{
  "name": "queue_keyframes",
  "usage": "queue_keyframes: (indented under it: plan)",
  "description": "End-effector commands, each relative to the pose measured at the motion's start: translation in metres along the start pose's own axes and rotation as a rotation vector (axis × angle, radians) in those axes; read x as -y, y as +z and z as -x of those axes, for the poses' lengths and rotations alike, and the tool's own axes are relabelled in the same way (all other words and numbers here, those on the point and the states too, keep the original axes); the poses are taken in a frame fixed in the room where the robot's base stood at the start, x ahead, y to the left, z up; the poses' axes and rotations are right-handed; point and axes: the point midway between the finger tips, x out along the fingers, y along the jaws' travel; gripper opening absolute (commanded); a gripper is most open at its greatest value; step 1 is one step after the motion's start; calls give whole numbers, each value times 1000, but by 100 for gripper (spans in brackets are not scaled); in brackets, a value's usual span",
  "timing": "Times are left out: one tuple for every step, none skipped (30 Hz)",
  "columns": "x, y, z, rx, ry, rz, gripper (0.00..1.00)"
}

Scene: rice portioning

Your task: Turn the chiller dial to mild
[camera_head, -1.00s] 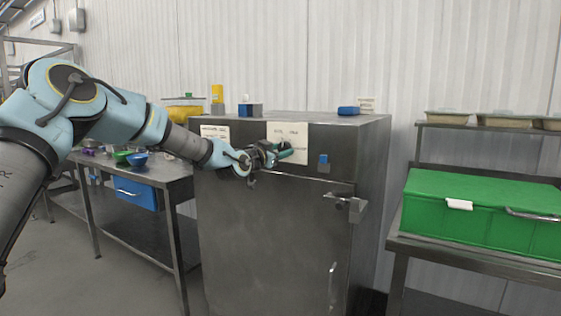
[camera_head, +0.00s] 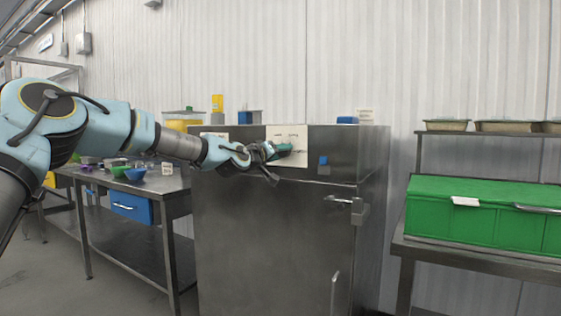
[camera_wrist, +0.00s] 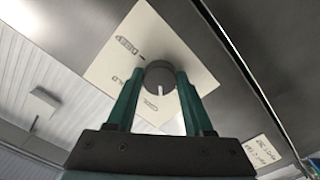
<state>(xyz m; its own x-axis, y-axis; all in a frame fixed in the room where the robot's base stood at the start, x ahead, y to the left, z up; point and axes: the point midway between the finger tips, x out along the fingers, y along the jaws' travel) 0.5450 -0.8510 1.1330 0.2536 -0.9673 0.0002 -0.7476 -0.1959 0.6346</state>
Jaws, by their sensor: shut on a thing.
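The chiller (camera_head: 270,240) is a dark steel cabinet in the middle of the head view. A cream label plate (camera_head: 298,151) is on its upper front. In the wrist view the plate (camera_wrist: 125,53) carries markings too small to read surely, around a round dark dial (camera_wrist: 158,75) with a white pointer line. The line points toward my gripper's palm. My gripper (camera_wrist: 160,88) has its two green fingers on either side of the dial, shut on it. In the head view the gripper (camera_head: 287,149) is at the plate and hides the dial.
A blue square piece (camera_head: 323,161) and a door handle (camera_head: 345,203) are on the chiller front. A green crate (camera_head: 470,215) stands on a table at right. Bowls (camera_head: 135,174) sit on a steel table at left. A second paper label (camera_wrist: 262,153) shows in the wrist view.

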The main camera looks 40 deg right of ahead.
Motion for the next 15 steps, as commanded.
queue_keyframes:
  plan:
    - [3, 4, 0, 0, -1, 45, 0]
    - [3, 4, 0, 0, 0, 72, 0]
    - [3, 4, 0, 1, -1, 111, 0]
    - [3, 3, 0, 1, -1, 139, 0]
    - [3, 3, 0, 1, -1, 168, 0]
    - [3, 3, 0, 0, -1, 206, 0]
    - [3, 3, 0, 0, 0, 234, 0]
    - [3, 3, 0, 0, -1, 262, 0]
    - [3, 3, 0, 0, -1, 299, 0]
    - [2, 3, 0, 1, -1, 326, 0]
    - [2, 3, 0, 1, -1, 355, 0]
    - [2, 3, 0, 1, 0, 388, 0]
    - [2, 3, 0, 1, -1, 415, 0]
    - [2, 3, 0, 0, -1, 439, 0]
    - [2, 2, 0, 0, 0, 471, 0]
